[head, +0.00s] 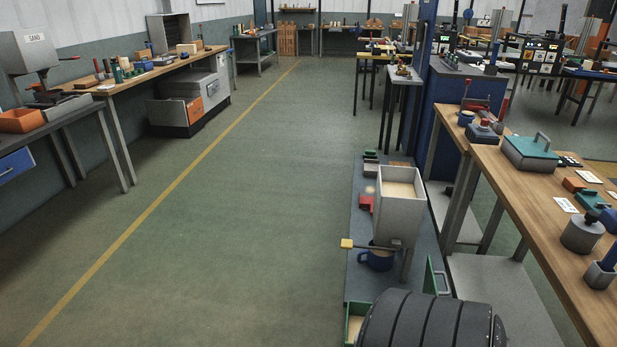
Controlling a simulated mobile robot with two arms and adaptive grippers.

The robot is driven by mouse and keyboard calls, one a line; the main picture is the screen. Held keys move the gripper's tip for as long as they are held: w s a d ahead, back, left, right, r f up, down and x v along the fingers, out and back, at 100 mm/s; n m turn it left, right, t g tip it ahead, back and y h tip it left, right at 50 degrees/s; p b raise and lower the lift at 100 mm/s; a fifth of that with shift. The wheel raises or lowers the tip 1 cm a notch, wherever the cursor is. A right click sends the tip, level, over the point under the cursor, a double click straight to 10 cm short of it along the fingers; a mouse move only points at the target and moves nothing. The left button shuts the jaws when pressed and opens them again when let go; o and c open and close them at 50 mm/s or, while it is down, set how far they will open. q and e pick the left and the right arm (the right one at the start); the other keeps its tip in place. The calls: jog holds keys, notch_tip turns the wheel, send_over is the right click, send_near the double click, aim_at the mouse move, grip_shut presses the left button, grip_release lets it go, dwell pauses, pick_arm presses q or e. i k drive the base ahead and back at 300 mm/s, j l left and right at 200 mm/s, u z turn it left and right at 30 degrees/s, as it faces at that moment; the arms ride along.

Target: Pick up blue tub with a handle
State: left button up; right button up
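A blue tub with a handle (376,259) stands on the low grey platform (360,285) at the lower right of the head view. It sits under a pale grey hopper (401,214) filled with sand-coloured material, and the hopper's base and lever partly cover it. A smaller blue cup-like container (466,118) is on the wooden bench at the right; I cannot tell whether it has a handle.
A yellow-tipped lever (347,243) sticks out left of the hopper. A wooden workbench (540,215) runs along the right. The green floor left of the platform is clear.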

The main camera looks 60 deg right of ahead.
aim_at(378, 260)
jog(key=i+j, duration=0.1)
jog(key=i, duration=0.3)
jog(key=i+j, duration=0.1)
jog(key=i, duration=0.25)
jog(key=i+z, duration=0.2)
jog(key=z, duration=0.2)
jog(key=i+z, duration=0.15)
jog(key=z, duration=0.25)
jog(key=i+j+z, duration=0.1)
jog(key=z, duration=0.3)
jog(key=i+j+z, duration=0.15)
jog(key=z, duration=0.25)
jog(key=i, duration=0.1)
